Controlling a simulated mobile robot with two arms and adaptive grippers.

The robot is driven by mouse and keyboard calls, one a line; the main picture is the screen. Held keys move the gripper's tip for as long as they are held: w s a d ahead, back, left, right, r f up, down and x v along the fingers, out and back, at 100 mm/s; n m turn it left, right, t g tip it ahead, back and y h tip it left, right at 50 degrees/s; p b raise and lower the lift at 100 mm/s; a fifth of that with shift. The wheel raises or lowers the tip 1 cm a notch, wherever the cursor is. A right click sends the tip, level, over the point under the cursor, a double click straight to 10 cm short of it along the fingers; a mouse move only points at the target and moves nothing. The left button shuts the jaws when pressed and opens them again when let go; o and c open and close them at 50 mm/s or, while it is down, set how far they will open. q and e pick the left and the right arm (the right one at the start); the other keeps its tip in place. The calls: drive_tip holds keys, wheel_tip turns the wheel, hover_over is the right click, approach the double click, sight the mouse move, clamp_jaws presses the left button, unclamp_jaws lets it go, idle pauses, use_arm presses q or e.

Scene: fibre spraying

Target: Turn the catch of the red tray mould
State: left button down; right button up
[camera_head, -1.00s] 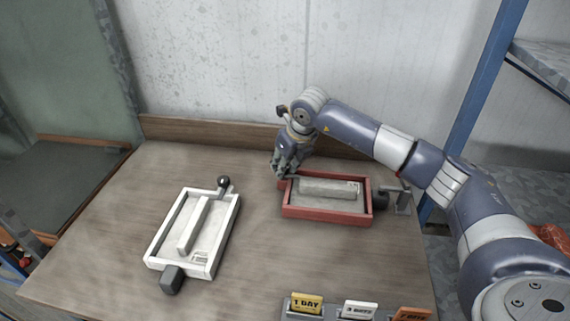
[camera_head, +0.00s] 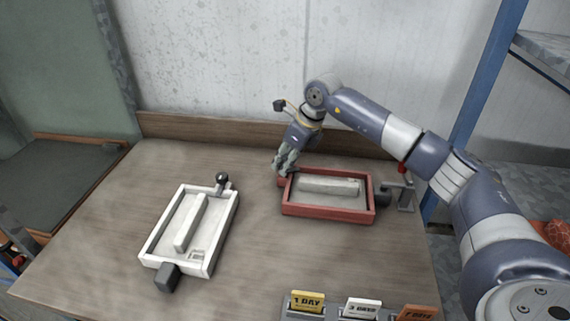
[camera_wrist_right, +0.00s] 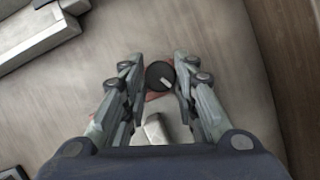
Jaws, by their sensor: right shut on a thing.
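The red tray mould (camera_head: 328,211) lies on the right half of the table with a pale bar in it. My right gripper (camera_head: 283,168) is at its left end, pointing down from above. In the right wrist view the gripper (camera_wrist_right: 157,82) has its fingers on both sides of a round black knob with a light mark, the catch (camera_wrist_right: 158,73). It is shut on this catch. A little red of the mould shows beneath it. In the head view the fingers hide the catch. My left gripper is not in view.
A white tray mould (camera_head: 209,243) with a black ball knob (camera_head: 221,179) lies to the left. A metal bracket (camera_head: 406,193) stands right of the red mould. Label cards (camera_head: 308,302) stand at the front edge. Bare table lies between the moulds.

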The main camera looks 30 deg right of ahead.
drive_tip(key=n, duration=0.2)
drive_tip(key=n+g+y, duration=0.1)
drive_tip(key=n, duration=0.1)
drive_tip(key=n+b, duration=0.1)
drive_tip(key=n, duration=0.1)
drive_tip(key=shift+w+d+n+g+y, duration=0.1)
drive_tip(key=shift+w+n+g+y, duration=0.2)
drive_tip(key=shift+g, duration=0.1)
drive_tip(key=n+g+b, duration=0.1)
drive_tip(key=n+g, duration=0.1)
drive_tip(key=n, duration=0.4)
drive_tip(key=shift+g, duration=0.3)
drive_tip(key=o, duration=1)
drive_tip(key=shift+r, duration=0.1)
drive_tip(key=v, duration=1.2)
drive_tip(key=shift+s+d, duration=0.1)
